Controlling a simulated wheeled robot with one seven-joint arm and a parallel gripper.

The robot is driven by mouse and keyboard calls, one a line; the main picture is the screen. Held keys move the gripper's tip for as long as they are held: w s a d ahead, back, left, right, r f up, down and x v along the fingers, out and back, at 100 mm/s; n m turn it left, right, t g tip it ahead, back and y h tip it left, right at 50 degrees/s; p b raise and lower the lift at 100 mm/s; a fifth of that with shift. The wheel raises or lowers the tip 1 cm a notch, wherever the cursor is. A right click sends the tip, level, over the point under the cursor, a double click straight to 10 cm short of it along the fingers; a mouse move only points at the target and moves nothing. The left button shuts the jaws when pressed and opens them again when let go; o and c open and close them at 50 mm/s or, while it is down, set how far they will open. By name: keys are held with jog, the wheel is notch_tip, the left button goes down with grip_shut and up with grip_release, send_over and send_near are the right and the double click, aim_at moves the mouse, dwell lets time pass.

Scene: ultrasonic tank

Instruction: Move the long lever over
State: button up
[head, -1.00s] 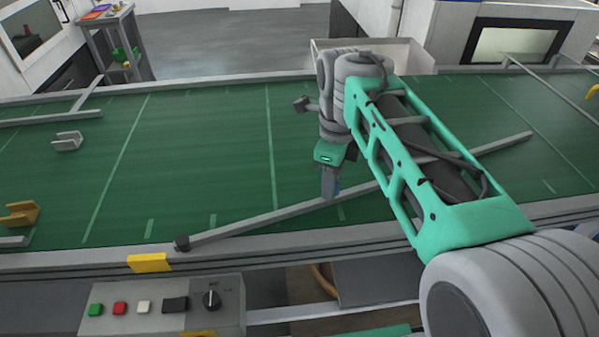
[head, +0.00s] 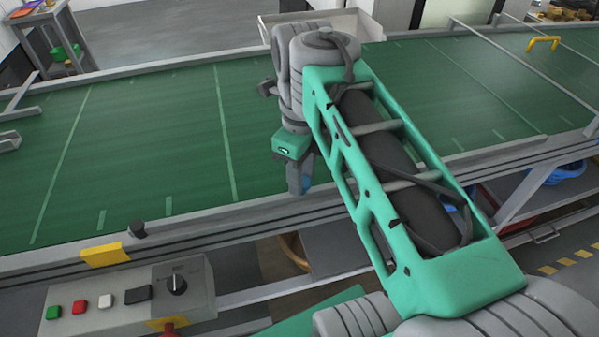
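The long lever (head: 237,211) is a grey bar with a dark pivot knob (head: 137,229) at its left end. It lies close along the near rail of the green conveyor belt, hard to tell apart from the rail. My arm hides part of its length. My gripper (head: 300,187) points down at the near belt edge, beside or touching the bar; I cannot tell which. Its fingers look close together, but I cannot see whether they are open or shut, or whether anything is between them.
The green belt (head: 150,130) is largely clear. A yellow handle (head: 543,43) stands at the far right, and a pale bin (head: 360,24) behind the belt.

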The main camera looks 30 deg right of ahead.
jog(key=o, duration=0.3)
jog(key=shift+s, duration=0.35)
jog(key=shift+o, duration=0.7)
jog(key=shift+w, duration=0.1)
jog(key=shift+r, duration=0.1)
notch_tip(320, 180, up, 8)
jog(key=shift+f+p, duration=0.15)
jog(key=shift+p, duration=0.7)
jog(key=shift+a, duration=0.1)
